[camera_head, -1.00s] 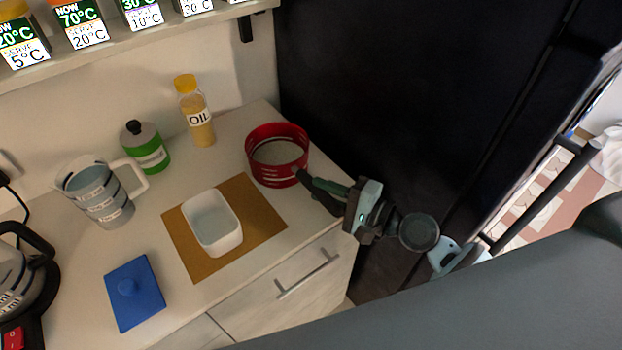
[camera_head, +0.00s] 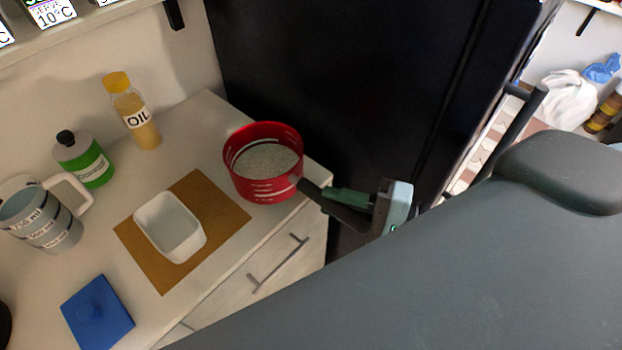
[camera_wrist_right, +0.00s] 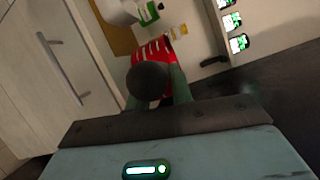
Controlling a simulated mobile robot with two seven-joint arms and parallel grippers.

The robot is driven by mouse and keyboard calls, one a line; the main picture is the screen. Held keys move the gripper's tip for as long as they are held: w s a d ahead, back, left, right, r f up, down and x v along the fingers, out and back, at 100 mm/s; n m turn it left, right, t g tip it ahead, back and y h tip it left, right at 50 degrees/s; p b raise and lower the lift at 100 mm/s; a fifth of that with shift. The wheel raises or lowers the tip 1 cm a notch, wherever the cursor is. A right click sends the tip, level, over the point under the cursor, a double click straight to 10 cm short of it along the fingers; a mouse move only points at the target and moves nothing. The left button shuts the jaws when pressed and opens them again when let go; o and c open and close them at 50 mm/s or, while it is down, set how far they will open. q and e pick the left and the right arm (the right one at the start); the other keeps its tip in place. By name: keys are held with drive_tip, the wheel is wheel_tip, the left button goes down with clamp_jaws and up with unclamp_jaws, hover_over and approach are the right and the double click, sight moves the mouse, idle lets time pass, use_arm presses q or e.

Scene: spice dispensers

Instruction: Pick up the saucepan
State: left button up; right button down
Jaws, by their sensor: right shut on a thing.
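The red saucepan (camera_head: 265,187) appears over the counter's right corner in the head view, upright, with pale grainy contents inside. Its dark handle points right toward my right gripper (camera_head: 345,200), which is shut on it. The pan looks slightly raised, but the gap beneath it is hard to see. In the right wrist view, the handle's round dark end (camera_wrist_right: 147,80) sits between the fingers, with the red pan wall (camera_wrist_right: 152,50) beyond. My left gripper is not in view.
A white dish (camera_head: 170,228) stands on a brown mat (camera_head: 222,205). An oil bottle (camera_head: 133,112), green-labelled bottle (camera_head: 84,158), measuring jug (camera_head: 45,220) and blue lid (camera_head: 97,313) are to the left. A tall black panel (camera_head: 340,80) stands close behind the pan.

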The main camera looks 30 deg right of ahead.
drive_tip(key=shift+s+d+r, duration=0.15)
drive_tip(key=shift+s+d, duration=0.1)
drive_tip(key=shift+s, duration=0.6)
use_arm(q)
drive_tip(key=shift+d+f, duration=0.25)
use_arm(e)
drive_tip(key=shift+s+d+r, duration=0.15)
drive_tip(key=shift+s+d, duration=0.05)
drive_tip(key=shift+s, duration=0.25)
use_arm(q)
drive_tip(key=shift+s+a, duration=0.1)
use_arm(e)
drive_tip(key=shift+a, duration=0.1)
